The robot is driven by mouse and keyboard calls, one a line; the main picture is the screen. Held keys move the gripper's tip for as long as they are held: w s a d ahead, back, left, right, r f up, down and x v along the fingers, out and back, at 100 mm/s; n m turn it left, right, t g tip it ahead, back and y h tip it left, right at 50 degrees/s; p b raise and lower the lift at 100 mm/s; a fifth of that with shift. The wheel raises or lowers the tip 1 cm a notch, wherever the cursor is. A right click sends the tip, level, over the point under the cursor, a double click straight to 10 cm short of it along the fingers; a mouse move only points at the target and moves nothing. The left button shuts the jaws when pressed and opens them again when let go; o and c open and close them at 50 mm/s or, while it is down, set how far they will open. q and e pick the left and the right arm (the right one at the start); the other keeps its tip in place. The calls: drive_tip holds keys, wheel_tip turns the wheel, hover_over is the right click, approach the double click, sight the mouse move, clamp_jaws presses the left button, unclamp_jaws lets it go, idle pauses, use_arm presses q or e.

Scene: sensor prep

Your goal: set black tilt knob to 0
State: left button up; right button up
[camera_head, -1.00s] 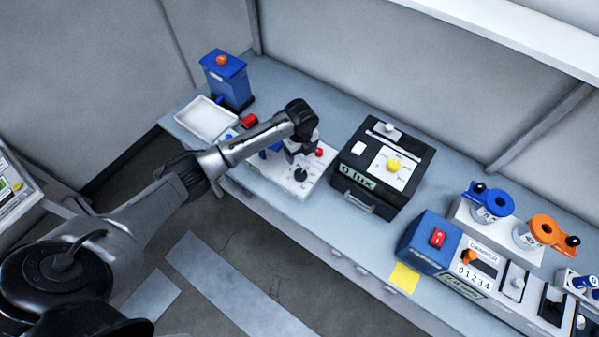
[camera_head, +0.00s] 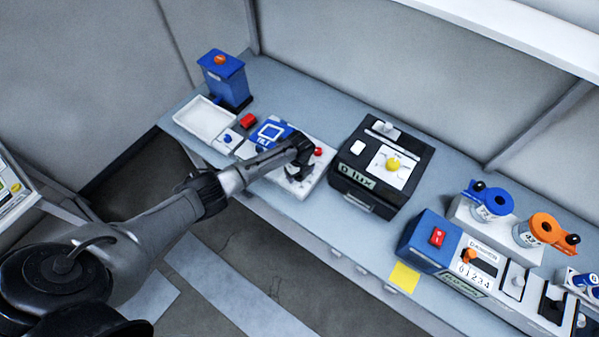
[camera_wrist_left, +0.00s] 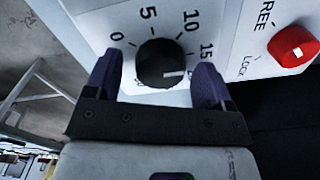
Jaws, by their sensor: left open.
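The black tilt knob (camera_wrist_left: 160,58) sits on a white panel (camera_wrist_left: 100,22) in the left wrist view. Its white mark points right and slightly down, past the 15, away from the 0 on the left. My left gripper (camera_wrist_left: 156,76) is open, with one dark finger on each side of the knob; I cannot tell whether either touches it. In the head view, my left gripper (camera_head: 298,172) is over the front of the tilt station (camera_head: 316,172), hiding most of the knob. My right gripper is not in view.
A red lock knob (camera_wrist_left: 293,46) is right of the black knob. A blue TILT plate (camera_head: 270,132) lies behind my wrist. The black lux box (camera_head: 350,192) stands close on the right, a white tray (camera_head: 207,132) on the left.

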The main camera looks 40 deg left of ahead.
use_arm(q)
drive_tip(key=shift+f, duration=0.15)
drive_tip(key=shift+c, duration=0.3)
drive_tip(key=c, duration=0.9)
drive_tip(key=shift+o, duration=0.2)
